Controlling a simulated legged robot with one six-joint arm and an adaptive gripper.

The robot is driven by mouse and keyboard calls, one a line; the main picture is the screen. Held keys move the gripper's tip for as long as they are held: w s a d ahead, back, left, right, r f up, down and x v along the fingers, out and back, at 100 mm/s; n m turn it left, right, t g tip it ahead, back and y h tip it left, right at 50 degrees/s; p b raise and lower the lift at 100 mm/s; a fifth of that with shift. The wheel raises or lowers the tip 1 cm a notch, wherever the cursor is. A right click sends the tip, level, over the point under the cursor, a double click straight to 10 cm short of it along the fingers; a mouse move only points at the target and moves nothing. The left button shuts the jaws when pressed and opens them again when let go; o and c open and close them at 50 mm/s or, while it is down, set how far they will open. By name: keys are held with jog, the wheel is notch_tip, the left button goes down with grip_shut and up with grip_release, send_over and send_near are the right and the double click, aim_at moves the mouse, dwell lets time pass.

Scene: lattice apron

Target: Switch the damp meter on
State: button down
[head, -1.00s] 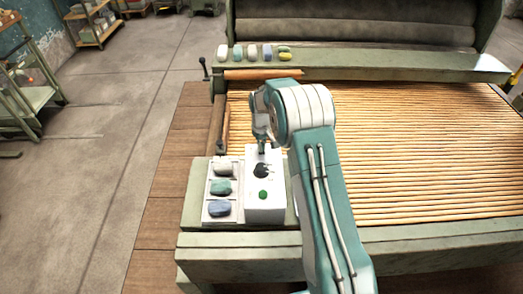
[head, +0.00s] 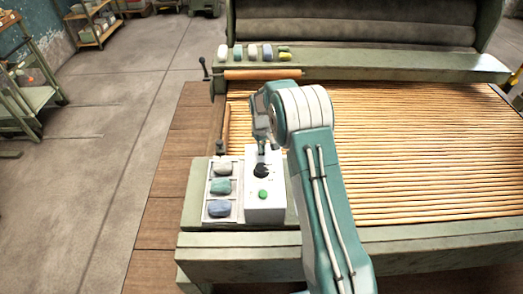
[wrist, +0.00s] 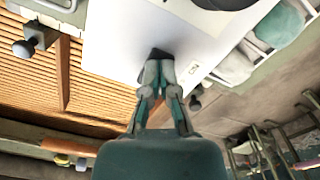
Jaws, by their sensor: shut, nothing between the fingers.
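The damp meter appears to be the white box (head: 265,210) on the front left corner of the green machine. On its top are a round black knob (head: 261,171) and a green round button or lamp (head: 263,194). My gripper (head: 266,148) points down at the box's far end, beyond the knob. In the wrist view my gripper (wrist: 158,72) is shut and empty, its tips at a small dark part (wrist: 160,53) on the white face (wrist: 120,45). I cannot tell whether they touch it. Part of the black knob (wrist: 222,3) shows at the top edge.
A white tray (head: 237,212) with several coloured pads stands left of the box. The wooden slat bed (head: 420,150) lies to the right. A ledge (head: 380,66) with more pads runs behind. Open floor (head: 110,130) is at the left.

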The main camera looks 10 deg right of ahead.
jog(key=shift+r, duration=3.4)
jog(key=shift+r, duration=0.15)
jog(key=s+r+m+t, duration=0.1)
jog(key=s+r, duration=0.6)
jog(key=r, duration=0.3)
jog(key=s+r+m+t, duration=0.1)
jog(key=s+r+t, duration=0.1)
jog(key=s+r, duration=0.7)
jog(key=s+r+m+t, duration=0.1)
jog(key=s, duration=1)
jog(key=s+r+t, duration=0.1)
jog(key=s+r, duration=0.1)
jog(key=s, duration=0.9)
jog(key=shift+r+m+t, duration=0.25)
jog(key=shift+m+t, duration=0.05)
jog(key=shift+m, duration=0.1)
